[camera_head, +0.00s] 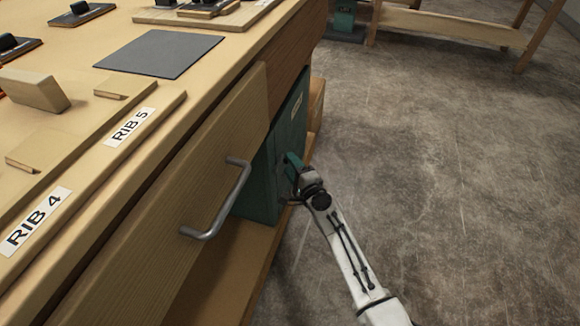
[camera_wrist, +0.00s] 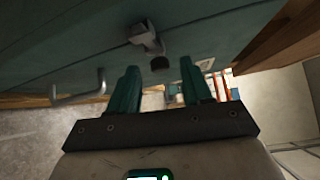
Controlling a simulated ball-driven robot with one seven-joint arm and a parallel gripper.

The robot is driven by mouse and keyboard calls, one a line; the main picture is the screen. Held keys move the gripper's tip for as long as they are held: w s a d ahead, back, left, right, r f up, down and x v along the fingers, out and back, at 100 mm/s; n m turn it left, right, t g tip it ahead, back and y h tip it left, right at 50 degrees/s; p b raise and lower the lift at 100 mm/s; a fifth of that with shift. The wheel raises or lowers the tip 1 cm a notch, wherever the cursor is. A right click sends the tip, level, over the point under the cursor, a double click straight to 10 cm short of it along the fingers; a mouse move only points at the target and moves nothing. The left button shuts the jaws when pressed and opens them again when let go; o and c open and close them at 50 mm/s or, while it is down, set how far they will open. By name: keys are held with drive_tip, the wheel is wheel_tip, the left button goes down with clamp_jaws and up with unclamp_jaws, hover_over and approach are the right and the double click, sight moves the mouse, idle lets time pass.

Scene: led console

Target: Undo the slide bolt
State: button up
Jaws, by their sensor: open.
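The slide bolt (camera_wrist: 147,38) is a small grey metal fitting on a teal door (camera_wrist: 75,45) in the wrist view. A short dark knob (camera_wrist: 160,63) sticks out beside it. My gripper (camera_wrist: 158,78) has its two teal fingers spread apart, one on each side of the knob's line. The space between the fingertips looks empty, and I cannot tell whether they touch anything. In the head view my gripper (camera_head: 291,164) is at the face of the teal cabinet (camera_head: 263,180) below the workbench. The bolt is hidden there by my gripper and wrist.
A wooden drawer (camera_head: 165,220) with a grey bar handle (camera_head: 218,205) is left of my gripper. A grey U-shaped handle (camera_wrist: 82,92) shows at left in the wrist view. The bench top (camera_head: 225,48) carries a dark mat (camera_head: 160,54) and labelled wooden strips. Open concrete floor (camera_head: 450,170) lies right.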

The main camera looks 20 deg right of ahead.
drive_tip(key=shift+w+a, duration=0.1)
drive_tip(key=shift+w, duration=0.6)
clamp_jaws()
drive_tip(key=shift+f, duration=0.1)
